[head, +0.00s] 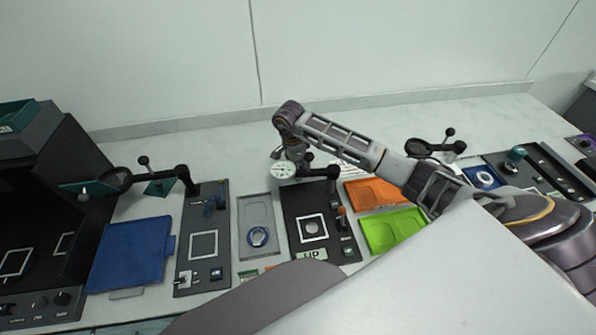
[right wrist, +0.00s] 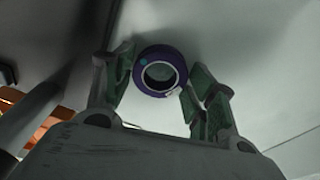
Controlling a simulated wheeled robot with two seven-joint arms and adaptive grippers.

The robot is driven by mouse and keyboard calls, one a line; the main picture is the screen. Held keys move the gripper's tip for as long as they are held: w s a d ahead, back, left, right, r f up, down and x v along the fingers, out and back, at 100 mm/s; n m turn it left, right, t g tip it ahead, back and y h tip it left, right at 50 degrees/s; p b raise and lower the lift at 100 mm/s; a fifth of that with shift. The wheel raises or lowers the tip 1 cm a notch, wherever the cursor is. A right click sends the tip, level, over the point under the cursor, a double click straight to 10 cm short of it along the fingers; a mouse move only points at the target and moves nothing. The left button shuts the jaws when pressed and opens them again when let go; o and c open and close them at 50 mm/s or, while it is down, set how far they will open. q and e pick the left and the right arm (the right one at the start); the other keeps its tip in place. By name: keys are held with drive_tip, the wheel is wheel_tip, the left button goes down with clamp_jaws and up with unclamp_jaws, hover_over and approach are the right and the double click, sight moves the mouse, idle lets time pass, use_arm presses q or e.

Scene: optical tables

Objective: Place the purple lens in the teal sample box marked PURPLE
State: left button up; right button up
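The purple lens (right wrist: 143,81), a dark purple ring with a clear centre, sits between the green-padded fingertips of my right gripper (right wrist: 160,82) in the right wrist view. The pads flank it on both sides and appear to grip it. In the head view my right arm reaches leftward over the table; its gripper end is near the dial gauge, and the lens cannot be made out there. A teal box-like object (head: 22,114) with a small white label stands at the far left edge, partly cut off. Its label is unreadable. My left gripper is out of view.
A grey tray (head: 256,205) holds a blue ring. Blue (head: 130,255), orange (head: 372,193) and green (head: 393,230) trays lie around. A magnifier (head: 117,179) stands at left.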

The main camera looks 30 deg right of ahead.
drive_tip(key=c, duration=0.6)
drive_tip(key=shift+r, duration=0.35)
drive_tip(key=shift+r+p, duration=0.55)
drive_tip(key=shift+r, duration=0.4)
wheel_tip(320, 180, up, 5)
drive_tip(key=p, duration=0.3)
drive_tip(key=shift+f, duration=0.15)
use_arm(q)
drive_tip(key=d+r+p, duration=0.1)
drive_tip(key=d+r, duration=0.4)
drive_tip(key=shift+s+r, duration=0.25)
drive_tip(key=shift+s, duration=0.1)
use_arm(e)
wheel_tip(320, 180, up, 3)
drive_tip(key=shift+f, duration=0.1)
